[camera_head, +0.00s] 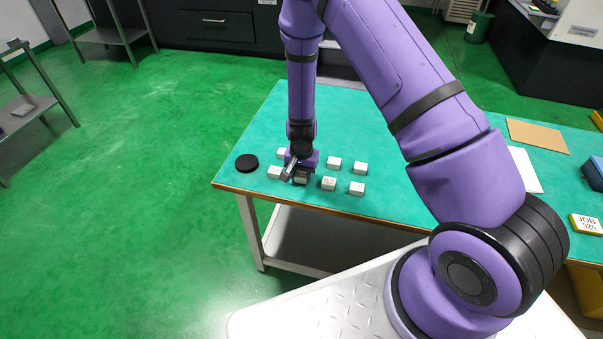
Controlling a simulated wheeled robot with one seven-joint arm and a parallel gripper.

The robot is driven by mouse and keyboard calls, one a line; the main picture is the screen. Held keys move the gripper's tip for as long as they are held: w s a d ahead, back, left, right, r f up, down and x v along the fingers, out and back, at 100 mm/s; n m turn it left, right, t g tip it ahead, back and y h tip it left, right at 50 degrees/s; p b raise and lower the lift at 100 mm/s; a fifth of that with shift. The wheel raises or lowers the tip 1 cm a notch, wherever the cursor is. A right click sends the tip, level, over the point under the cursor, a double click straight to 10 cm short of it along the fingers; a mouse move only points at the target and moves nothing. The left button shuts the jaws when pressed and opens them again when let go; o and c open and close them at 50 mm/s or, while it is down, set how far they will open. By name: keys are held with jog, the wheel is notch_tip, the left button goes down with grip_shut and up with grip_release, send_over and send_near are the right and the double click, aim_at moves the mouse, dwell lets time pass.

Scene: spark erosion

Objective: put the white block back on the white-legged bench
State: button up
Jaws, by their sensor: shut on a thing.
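The white-legged bench (245,180) has a turquoise top with a wooden edge and stands in front of me. My gripper (298,174) points down over its left front part, among several small white blocks. It is shut on a white block (302,177), which is partly hidden and shaded by the fingers. I cannot tell whether this block touches the bench top or hangs just above it. Other white blocks stand close by, one on the left (274,172) and one on the right (328,184).
More white blocks stand behind (282,153) and to the right (357,188) of my gripper. A black disc (247,163) lies near the bench's left edge. Bare top shows behind the blocks.

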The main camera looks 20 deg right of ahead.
jog(key=o, duration=1.1)
jog(key=shift+f, duration=0.1)
jog(key=shift+c, duration=0.2)
notch_tip(320, 180, up, 13)
notch_tip(320, 180, up, 15)
jog(key=n+t+y, duration=0.1)
jog(key=n, duration=0.1)
send_over(301, 175)
jog(key=s, duration=0.3)
jog(key=s+d+r+n+t, duration=0.1)
jog(key=s+r, duration=0.2)
jog(key=r, duration=0.2)
jog(key=s+d+r+n, duration=0.1)
jog(key=s+d+r, duration=0.15)
jog(key=r, duration=0.35)
jog(key=s+d+r+n+t, duration=0.1)
jog(key=s+r, duration=0.2)
jog(key=s, duration=0.4)
jog(key=s+d+r+n+t, duration=0.1)
jog(key=s+r, duration=0.3)
jog(key=s, duration=0.3)
jog(key=s+d+r+n+t+h, duration=0.1)
jog(key=s+r, duration=0.3)
jog(key=s, duration=0.3)
jog(key=shift+d+r, duration=0.15)
jog(key=shift+d, duration=0.1)
jog(key=shift+w, duration=0.1)
